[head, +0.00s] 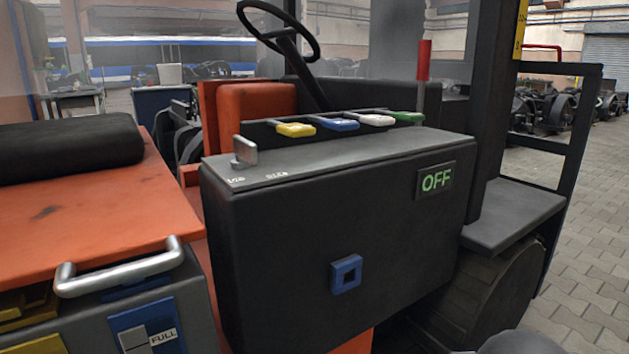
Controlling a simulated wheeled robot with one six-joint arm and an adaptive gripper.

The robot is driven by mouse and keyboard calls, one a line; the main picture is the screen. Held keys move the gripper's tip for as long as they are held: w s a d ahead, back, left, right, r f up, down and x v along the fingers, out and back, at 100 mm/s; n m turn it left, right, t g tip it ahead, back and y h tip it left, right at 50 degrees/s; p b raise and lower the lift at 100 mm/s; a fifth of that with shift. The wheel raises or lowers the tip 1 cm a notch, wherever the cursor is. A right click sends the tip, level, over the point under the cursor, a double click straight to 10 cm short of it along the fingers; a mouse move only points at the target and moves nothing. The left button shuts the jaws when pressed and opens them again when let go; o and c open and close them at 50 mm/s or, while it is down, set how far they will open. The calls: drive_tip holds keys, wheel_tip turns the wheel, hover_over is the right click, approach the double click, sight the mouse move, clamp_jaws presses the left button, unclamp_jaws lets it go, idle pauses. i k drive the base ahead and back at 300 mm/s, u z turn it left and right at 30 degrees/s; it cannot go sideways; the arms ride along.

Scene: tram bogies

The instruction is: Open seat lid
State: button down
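An orange panel (85,225) with a black seat cushion (70,150) on its far part lies at the left of the head view. It looks like the seat lid and appears to lie down, roughly level. A silver bar handle (120,274) sits at its front edge. Below it is a dark grey front with a blue panel (150,325) marked "FULL". The left part of the panel and cushion is cut off by the picture edge. My gripper is not in view.
A black box (300,260) with an "OFF" display (436,180), a blue square (346,273) and several coloured levers (340,124) stands right of the panel. A steering wheel (278,28) rises behind. Paved floor (595,240) is clear at the right.

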sight(80, 194)
drive_tip(key=u, duration=0.2)
drive_tip(key=k, duration=0.95)
drive_tip(key=u, duration=1.05)
drive_tip(key=i, duration=0.45)
drive_tip(key=z, duration=0.05)
